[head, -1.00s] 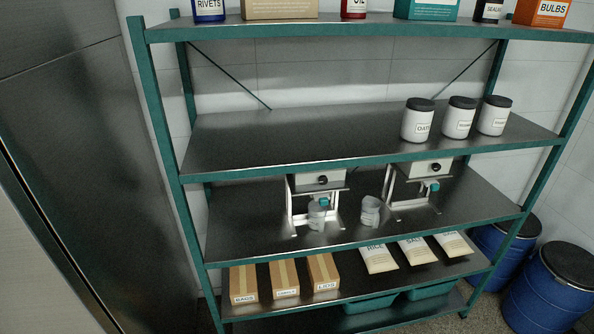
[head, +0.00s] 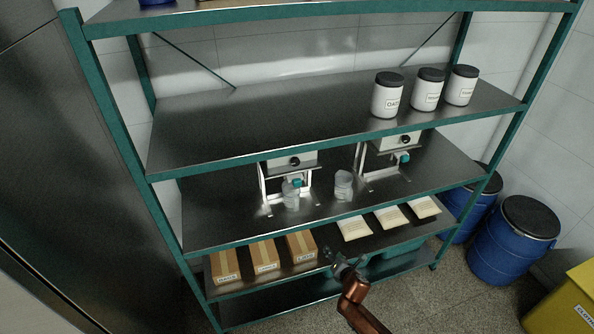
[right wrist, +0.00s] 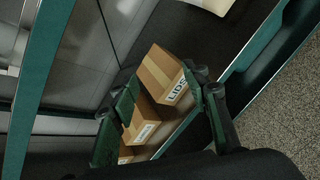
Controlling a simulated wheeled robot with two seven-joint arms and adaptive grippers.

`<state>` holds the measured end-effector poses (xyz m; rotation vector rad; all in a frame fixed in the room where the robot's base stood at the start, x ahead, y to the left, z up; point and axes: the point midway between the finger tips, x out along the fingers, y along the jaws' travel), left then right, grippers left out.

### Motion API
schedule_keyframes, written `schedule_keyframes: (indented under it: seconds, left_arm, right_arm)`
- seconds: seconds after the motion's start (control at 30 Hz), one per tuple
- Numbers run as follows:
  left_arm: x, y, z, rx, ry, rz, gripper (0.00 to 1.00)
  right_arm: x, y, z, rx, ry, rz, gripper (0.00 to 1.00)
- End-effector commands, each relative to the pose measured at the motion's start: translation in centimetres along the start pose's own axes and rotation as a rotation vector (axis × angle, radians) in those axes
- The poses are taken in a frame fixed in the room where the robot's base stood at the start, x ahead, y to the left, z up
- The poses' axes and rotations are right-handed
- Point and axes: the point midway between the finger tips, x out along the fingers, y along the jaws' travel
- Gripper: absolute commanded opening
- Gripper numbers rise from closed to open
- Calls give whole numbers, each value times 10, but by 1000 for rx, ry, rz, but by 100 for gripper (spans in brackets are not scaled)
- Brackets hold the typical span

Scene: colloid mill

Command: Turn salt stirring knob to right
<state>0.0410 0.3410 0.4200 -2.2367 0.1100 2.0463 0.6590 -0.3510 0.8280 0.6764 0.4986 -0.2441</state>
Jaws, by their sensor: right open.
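Two white mill machines stand on the middle shelf, the left machine (head: 290,158) and the right machine (head: 393,143). The left one has a black front knob (head: 294,162) and a teal part (head: 297,183) below it. The right one has a black front knob (head: 405,139) and a teal part (head: 404,157). I cannot read which one is for salt. My right gripper (head: 341,266) is open and empty, low in front of the bottom shelves, below and apart from both machines. In the right wrist view its fingers (right wrist: 163,82) spread before the boxes. My left gripper is not in view.
A clear cup (head: 292,196) sits under the left machine and a clear container (head: 343,185) stands between the machines. Cardboard boxes (head: 263,254) and pale sacks (head: 390,217) lie on the shelf below. White jars (head: 428,92) stand above. Blue barrels (head: 513,238) stand at right.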

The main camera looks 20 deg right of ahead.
Motion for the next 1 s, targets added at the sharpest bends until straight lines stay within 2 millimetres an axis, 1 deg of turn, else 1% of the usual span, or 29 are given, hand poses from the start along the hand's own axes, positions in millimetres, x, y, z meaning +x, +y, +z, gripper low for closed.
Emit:
schedule_keyframes:
  seconds: [0.03,0.07,0.1,0.17,0.2,0.27,0.3,0.4,0.5,0.6,0.67,1.0]
  left_arm:
    - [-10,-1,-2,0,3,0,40]
    - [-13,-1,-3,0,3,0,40]
    - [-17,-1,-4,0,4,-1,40]
    - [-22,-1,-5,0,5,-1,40]
    - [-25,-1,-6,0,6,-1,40]
    - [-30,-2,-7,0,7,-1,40]
    - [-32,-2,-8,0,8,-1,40]
    - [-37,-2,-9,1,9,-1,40]
    - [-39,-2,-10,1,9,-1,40]
    - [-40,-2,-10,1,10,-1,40]
    - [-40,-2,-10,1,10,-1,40]
    - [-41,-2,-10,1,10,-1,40]
  right_arm:
    - [-10,51,42,-148,-53,59,43]
    - [-17,77,61,-240,-86,88,43]
    - [-27,111,85,-360,-132,122,43]
    - [-45,158,119,-529,-205,161,43]
    - [-58,187,137,-634,-255,183,43]
    - [-79,226,162,-778,-328,204,43]
    - [-93,248,176,-861,-374,215,43]
    - [-121,290,200,-1024,-469,226,43]
    - [-139,314,214,-1119,-529,226,43]
    - [-142,324,219,-1156,-552,224,43]
    - [-138,328,222,-1162,-555,222,43]
    - [-93,349,236,-1158,-553,222,43]
